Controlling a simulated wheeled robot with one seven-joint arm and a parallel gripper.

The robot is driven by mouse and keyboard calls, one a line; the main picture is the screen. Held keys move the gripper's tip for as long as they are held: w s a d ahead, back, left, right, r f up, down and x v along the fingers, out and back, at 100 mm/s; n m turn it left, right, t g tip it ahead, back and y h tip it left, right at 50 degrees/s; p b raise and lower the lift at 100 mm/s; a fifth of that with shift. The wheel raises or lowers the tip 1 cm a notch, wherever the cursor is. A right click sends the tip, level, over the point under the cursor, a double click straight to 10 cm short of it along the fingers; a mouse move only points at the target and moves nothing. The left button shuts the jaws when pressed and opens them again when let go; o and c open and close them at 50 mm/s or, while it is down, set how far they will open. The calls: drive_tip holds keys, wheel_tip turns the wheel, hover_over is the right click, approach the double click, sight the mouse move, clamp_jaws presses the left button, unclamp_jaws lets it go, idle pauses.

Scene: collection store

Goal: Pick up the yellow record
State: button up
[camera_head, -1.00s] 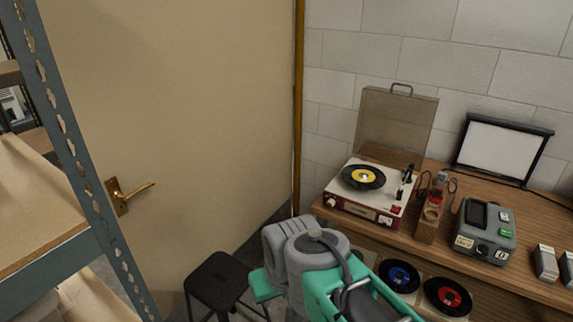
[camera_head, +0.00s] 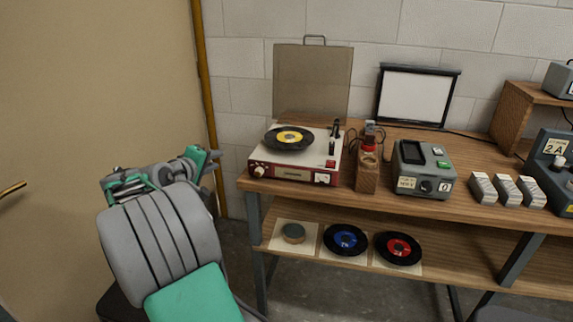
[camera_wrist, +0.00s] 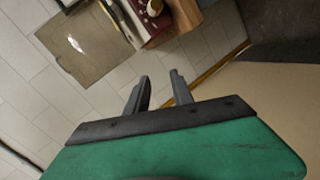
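The yellow record, a black disc with a yellow label (camera_head: 289,138), lies on the red and cream record player (camera_head: 296,168), whose lid (camera_head: 312,83) stands open behind it. The player is at the left end of the wooden table. My gripper (camera_head: 206,160) is left of the player and apart from it, partly hidden by my arm in the head view. In the wrist view my gripper (camera_wrist: 160,90) has its two fingers apart with nothing between them. The record player (camera_wrist: 172,15) shows at the top of that view, with part of the record at its edge.
A wooden stand with a red-topped bottle (camera_head: 368,165) is right of the player, then a grey device (camera_head: 423,168) and several small grey blocks (camera_head: 507,190). A blue-label record (camera_head: 345,239) and a red-label record (camera_head: 398,248) lie on the lower shelf (camera_head: 470,262).

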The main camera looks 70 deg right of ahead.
sight(271, 145)
drive_tip(key=s+d+g+h, duration=0.1)
drive_tip(key=s+d, duration=0.1)
drive_tip(key=d, duration=0.1)
drive_tip(key=s+d+f+g+h+b, duration=0.1)
drive_tip(key=s+d+g, duration=0.1)
drive_tip(key=s+d, duration=0.1)
drive_tip(key=s+d+f+g+h+b, duration=0.1)
drive_tip(key=s+d+g, duration=0.1)
drive_tip(key=s+d, duration=0.1)
drive_tip(key=shift+s+d+f, duration=0.15)
drive_tip(key=shift+d, duration=0.4)
drive_tip(key=shift+n, duration=0.3)
drive_tip(key=x, duration=0.5)
drive_tip(key=r+x, duration=0.1)
drive_tip(key=x, duration=0.1)
drive_tip(key=shift+d, duration=0.2)
drive_tip(key=shift+c, duration=0.3)
clamp_jaws()
